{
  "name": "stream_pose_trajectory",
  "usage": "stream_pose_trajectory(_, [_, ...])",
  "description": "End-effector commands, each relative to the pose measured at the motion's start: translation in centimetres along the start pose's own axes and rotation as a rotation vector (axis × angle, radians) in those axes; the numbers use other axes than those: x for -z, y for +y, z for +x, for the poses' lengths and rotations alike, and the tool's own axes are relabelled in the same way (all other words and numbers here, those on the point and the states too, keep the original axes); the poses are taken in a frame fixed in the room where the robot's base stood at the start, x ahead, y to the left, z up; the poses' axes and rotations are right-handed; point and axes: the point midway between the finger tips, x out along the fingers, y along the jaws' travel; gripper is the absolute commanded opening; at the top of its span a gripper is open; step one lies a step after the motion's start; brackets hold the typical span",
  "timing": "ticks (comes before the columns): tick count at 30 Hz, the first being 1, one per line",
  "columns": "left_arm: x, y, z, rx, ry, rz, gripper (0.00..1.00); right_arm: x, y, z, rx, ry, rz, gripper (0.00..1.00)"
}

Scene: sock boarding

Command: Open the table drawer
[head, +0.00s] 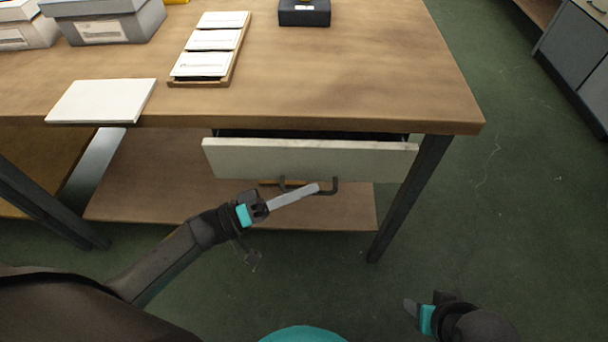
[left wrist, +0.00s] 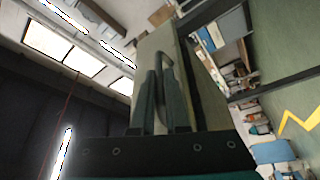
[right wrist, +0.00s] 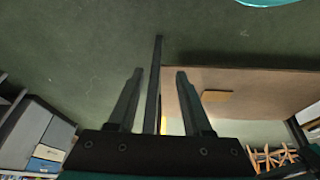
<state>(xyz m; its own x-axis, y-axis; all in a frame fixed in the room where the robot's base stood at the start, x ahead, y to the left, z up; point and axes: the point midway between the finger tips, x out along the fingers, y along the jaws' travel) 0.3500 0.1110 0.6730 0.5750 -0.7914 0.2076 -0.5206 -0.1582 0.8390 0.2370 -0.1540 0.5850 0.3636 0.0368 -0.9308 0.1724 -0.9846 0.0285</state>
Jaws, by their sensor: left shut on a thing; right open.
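The table drawer (head: 310,160) has a pale front and stands out a little from under the wooden tabletop (head: 360,85), with a dark gap behind its top edge. Its dark bar handle (head: 334,186) is on the lower part of the front. My left gripper (head: 312,189) is shut on the handle; in the left wrist view the curved handle (left wrist: 165,65) passes between the fingers. My right gripper (head: 410,306) is open and empty, low at the right, away from the drawer. Its parted fingers show in the right wrist view (right wrist: 158,95). The drawer's inside is mostly hidden.
A white board (head: 100,101) lies at the table's front edge. A wooden tray with white cards (head: 172,83), grey boxes (head: 108,30) and a black box (head: 304,13) stand farther back. A table leg (head: 405,205) is right of the drawer. Green floor before it is clear.

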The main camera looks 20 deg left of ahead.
Motion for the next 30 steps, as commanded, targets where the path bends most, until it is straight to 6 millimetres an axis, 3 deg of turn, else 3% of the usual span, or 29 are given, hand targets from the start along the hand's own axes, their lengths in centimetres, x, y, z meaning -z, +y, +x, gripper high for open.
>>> stream_pose_trajectory(14, [-4.1, 3.0, -1.9, 0.006, -0.002, -0.004, 0.0, -3.4, -0.3, 5.2, 0.006, -0.093, -0.005, 0.5])
stream_pose_trajectory(30, [-10.9, 7.8, -4.8, 0.005, -0.002, -0.004, 0.0, -9.1, 0.2, 9.9, 0.0, -0.165, -0.014, 0.5])
